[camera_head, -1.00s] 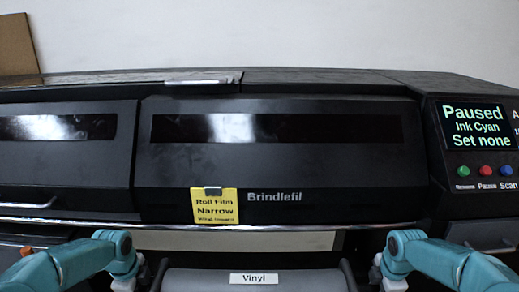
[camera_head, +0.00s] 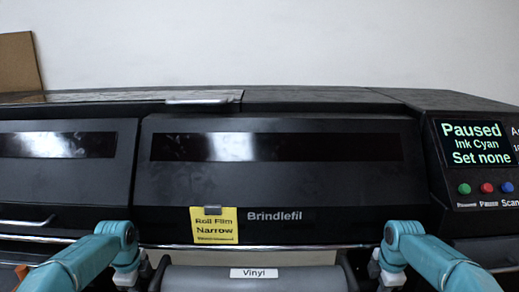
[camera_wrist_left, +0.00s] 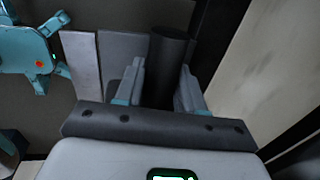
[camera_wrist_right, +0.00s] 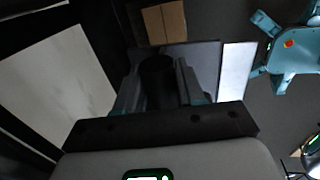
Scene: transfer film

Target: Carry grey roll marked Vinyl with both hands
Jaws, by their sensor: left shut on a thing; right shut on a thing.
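The grey roll (camera_head: 205,279) with a white label reading Vinyl (camera_head: 254,273) lies level across the bottom of the head view, in front of the printer. My left gripper (camera_head: 135,280) is at its left end and my right gripper (camera_head: 380,275) at its right end. In the left wrist view the fingers (camera_wrist_left: 160,92) are shut on the roll's dark end (camera_wrist_left: 168,55). In the right wrist view the fingers (camera_wrist_right: 160,90) are shut on the other dark end (camera_wrist_right: 158,72). The roll's lower side is hidden in the head view.
A large black printer (camera_head: 280,180) marked Brindlefil fills the view ahead. A yellow note (camera_head: 214,226) reads Roll Film Narrow. A screen (camera_head: 475,143) reads Paused, Ink Cyan, Set none. A brown board (camera_head: 18,62) stands back left. A cardboard box (camera_wrist_right: 164,22) shows in the right wrist view.

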